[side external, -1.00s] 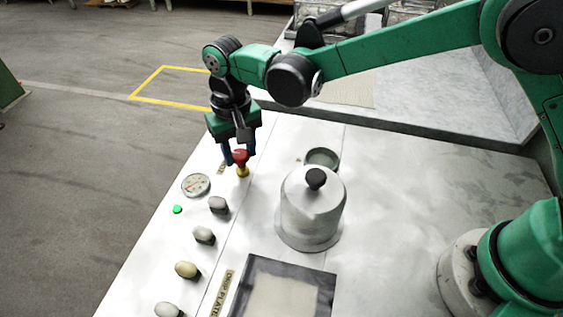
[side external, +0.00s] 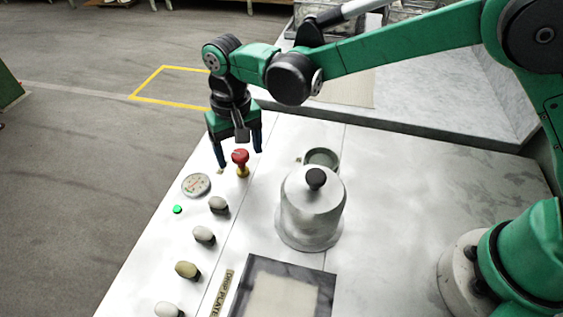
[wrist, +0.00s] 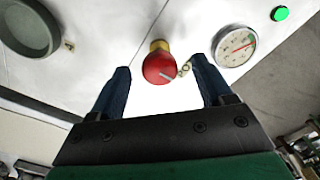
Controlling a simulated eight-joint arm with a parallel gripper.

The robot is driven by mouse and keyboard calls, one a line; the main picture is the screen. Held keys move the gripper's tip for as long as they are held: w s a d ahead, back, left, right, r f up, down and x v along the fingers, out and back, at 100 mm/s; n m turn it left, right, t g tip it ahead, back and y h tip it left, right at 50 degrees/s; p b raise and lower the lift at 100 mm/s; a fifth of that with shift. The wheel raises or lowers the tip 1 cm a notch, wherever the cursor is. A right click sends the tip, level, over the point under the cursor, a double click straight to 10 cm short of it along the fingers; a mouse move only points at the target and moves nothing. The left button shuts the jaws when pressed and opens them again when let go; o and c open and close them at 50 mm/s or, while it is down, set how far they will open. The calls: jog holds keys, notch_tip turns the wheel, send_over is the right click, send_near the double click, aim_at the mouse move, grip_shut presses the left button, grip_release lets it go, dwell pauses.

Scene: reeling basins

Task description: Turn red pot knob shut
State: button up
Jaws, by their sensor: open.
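The red knob (side external: 240,156) sits on a yellow base on the white panel, below my gripper in the side view. In the wrist view the red knob (wrist: 160,68) lies between and just beyond the two blue fingertips, with a pale line on its face. My gripper (side external: 239,158) is open, with one finger on each side of the knob; it also shows in the wrist view (wrist: 162,78). I see gaps between the fingers and the knob. The silver lidded pot (side external: 311,215) with a black lid knob stands to the right.
A round gauge (side external: 196,185) and a lit green lamp (side external: 177,209) are left of the knob. Several pale knobs (side external: 204,235) line the panel's front. A grey-green bowl (side external: 322,157) stands behind the pot, and a dark-framed plate (side external: 284,288) lies in front.

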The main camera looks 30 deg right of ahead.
aim_at(240, 153)
jog(key=shift+r, duration=2.75)
jog(key=shift+d+r, duration=0.2)
jog(key=shift+d, duration=0.05)
jog(key=s+d+r+t, duration=0.2)
jog(key=s+d, duration=0.3)
jog(key=d, duration=0.5)
jog(key=s+d+r+t, duration=0.2)
jog(key=s+d+t, duration=0.3)
jog(key=d, duration=0.5)
jog(key=shift+s, duration=0.55)
